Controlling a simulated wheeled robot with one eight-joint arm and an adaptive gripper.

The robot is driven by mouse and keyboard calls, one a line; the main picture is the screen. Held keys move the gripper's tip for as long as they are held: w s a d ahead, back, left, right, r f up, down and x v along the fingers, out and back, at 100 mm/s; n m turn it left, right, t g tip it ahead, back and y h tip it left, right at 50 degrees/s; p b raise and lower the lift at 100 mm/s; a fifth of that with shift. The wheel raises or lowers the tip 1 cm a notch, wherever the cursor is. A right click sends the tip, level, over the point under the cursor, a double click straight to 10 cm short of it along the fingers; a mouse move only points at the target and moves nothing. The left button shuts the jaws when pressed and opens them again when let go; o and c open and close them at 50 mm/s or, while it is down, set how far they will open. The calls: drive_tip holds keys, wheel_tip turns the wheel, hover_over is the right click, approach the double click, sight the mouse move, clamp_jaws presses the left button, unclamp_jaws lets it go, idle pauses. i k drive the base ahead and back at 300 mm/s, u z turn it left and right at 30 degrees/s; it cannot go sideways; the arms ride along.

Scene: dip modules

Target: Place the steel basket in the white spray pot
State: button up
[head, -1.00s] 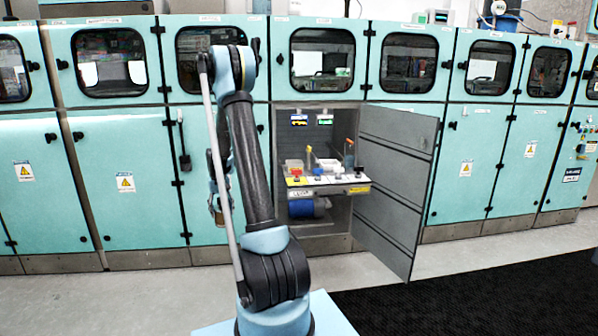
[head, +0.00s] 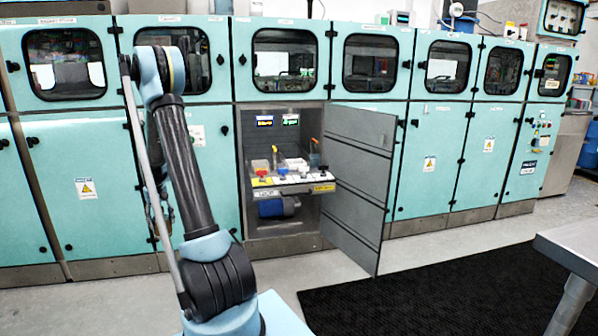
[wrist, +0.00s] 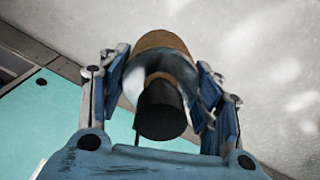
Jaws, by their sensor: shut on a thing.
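My gripper (wrist: 163,80) is shut on a rounded grey metal piece with a tan-brown end and a dark round part in its middle, which I take for the steel basket (wrist: 160,66). In the head view my gripper hangs low behind my arm, at the left of the open cabinet, and is mostly hidden. A small white pot (head: 296,163), likely the white spray pot, sits among other small things on the shelf inside the open cabinet. It is too small to see its inside. My gripper is well apart from it.
The cabinet's grey door (head: 358,175) stands open to the right of the shelf (head: 292,190). A blue cylinder (head: 278,207) is below the shelf. A metal table (head: 575,245) stands at the right edge. A black mat (head: 420,285) lies on the open floor.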

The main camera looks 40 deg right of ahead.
sight(295, 167)
drive_tip(key=z, duration=0.05)
drive_tip(key=k, duration=1)
drive_tip(key=z, duration=1.25)
drive_tip(key=i, duration=0.9)
